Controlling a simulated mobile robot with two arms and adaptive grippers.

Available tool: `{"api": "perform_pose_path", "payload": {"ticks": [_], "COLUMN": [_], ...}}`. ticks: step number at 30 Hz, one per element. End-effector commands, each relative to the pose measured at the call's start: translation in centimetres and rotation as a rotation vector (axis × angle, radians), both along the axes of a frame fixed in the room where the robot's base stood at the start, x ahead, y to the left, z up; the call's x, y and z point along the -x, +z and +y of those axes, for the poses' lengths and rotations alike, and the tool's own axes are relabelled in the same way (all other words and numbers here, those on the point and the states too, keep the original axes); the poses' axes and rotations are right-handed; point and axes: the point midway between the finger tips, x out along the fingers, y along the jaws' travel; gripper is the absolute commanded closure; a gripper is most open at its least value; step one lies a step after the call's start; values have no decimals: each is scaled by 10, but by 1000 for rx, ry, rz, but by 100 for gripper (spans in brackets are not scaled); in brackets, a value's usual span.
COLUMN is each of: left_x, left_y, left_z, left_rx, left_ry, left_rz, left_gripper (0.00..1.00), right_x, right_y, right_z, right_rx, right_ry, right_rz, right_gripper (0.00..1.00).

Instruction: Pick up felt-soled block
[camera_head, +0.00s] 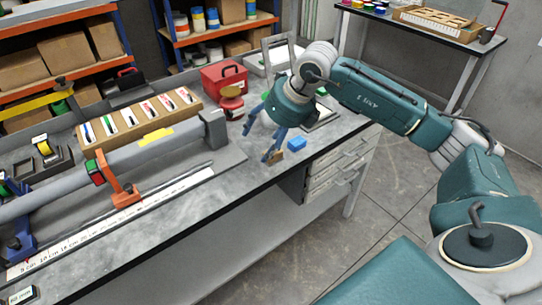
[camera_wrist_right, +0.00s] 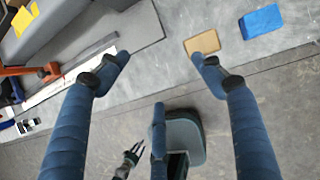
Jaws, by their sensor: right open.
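Two small blocks lie on the grey bench near its front edge. One is a tan-brown flat block (camera_head: 278,156), which also shows in the right wrist view (camera_wrist_right: 203,43). The other is a bright blue block (camera_head: 297,144), further right in the right wrist view (camera_wrist_right: 262,20). No felt sole shows, so I cannot tell which is the felt-soled one. My right gripper (camera_head: 258,144) is open and empty, its blue fingers pointing down at the bench. In the wrist view one fingertip is just beside the tan block; contact is unclear.
Left of the gripper are a grey frame bar with an orange clamp (camera_head: 121,190), a long white ruler (camera_head: 110,222) and a wooden tool holder (camera_head: 140,117). A red toolbox (camera_head: 223,76) stands behind. Bench drawers (camera_head: 335,170) lie below the edge.

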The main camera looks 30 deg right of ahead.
Motion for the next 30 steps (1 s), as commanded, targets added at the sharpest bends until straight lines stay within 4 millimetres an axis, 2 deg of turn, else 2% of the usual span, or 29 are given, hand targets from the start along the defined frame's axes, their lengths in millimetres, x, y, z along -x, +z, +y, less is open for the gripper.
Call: {"api": "perform_pose_path", "payload": {"ticks": [1,3,6,13,19,25,30], "left_x": [0,0,0,1,1,1,1], "left_y": [0,0,2,11,14,33,37], "left_z": [0,0,1,1,1,1,1], "left_rx": [0,0,-1,-1,-1,-1,-1], "left_ry": [0,0,1,1,1,1,1], "left_rz": [0,0,1,2,2,2,2], "left_gripper": [52,52,52,52,52,52,52], "right_x": [1,5,6,-7,-14,-24,-33], "right_y": [4,8,4,-29,-44,-66,-87], "right_z": [-24,-46,-59,-58,-57,-56,-56], "right_rx": [58,113,145,144,144,142,142], "right_ry": [-36,-72,-94,-94,-91,-92,-92], "right_rz": [12,29,43,46,43,45,42], "right_gripper": [33,33,33,33,33,33,33]}}
